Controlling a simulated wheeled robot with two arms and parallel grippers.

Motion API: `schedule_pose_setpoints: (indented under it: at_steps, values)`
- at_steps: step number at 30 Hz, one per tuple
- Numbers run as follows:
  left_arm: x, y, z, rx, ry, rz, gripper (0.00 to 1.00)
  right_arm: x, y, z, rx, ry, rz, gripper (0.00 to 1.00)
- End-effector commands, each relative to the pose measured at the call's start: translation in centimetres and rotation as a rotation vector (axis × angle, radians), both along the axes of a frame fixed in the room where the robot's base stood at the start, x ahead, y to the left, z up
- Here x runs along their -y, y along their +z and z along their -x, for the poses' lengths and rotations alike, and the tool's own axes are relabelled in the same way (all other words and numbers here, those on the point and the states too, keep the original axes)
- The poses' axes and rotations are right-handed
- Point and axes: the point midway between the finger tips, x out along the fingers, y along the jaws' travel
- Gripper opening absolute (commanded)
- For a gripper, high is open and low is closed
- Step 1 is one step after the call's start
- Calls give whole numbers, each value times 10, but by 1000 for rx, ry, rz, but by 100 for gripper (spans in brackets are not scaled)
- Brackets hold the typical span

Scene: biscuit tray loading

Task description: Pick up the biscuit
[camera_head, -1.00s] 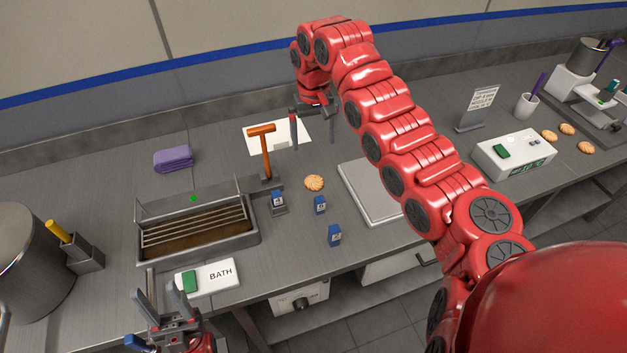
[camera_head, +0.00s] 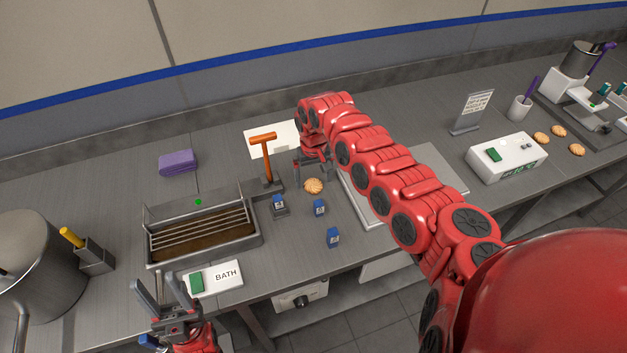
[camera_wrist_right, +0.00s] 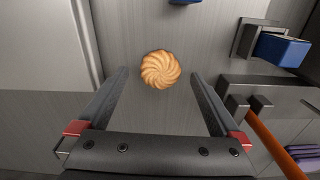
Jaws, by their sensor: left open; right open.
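A round golden swirled biscuit (camera_head: 314,186) lies on the grey counter between the orange-handled tool and the flat grey tray. My right gripper (camera_head: 313,174) is low over the counter just behind it, open and empty. In the right wrist view the biscuit (camera_wrist_right: 160,69) lies ahead, roughly centred between the two open fingers of the right gripper (camera_wrist_right: 160,80), near their tips. I cannot tell the exact height of the fingers over the counter. My left gripper (camera_head: 172,304) is open and empty at the front left, near the BATH box.
The orange-handled tool (camera_head: 267,160) stands close left of the biscuit. Blue-topped blocks (camera_head: 319,207) sit in front. The grey tray (camera_head: 447,169) is to the right. A wire-racked bath (camera_head: 155,262) is at left. More biscuits (camera_head: 559,131) lie far right.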

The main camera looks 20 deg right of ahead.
Motion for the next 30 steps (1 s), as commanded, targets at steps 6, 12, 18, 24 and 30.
schedule_pose_setpoints:
  at_steps: [6, 12, 18, 24, 30]
  values:
    - [0, 4, 0, -1, 0, 0, 50, 0, -12, 0, 2, 1, 0, 100]
    - [0, 3, 0, -1, 0, 0, 50, 0, -12, 0, 2, 0, 0, 80]
    - [0, 3, 0, -1, 0, 0, 50, 0, -12, 0, 1, 0, 0, 50]
    - [0, 3, 0, -1, 0, 0, 50, 0, -12, 0, 2, 0, 0, 49]
    - [0, -2, 0, -1, 0, 0, 50, 1, -3, -1, 4, -2, 0, 49]
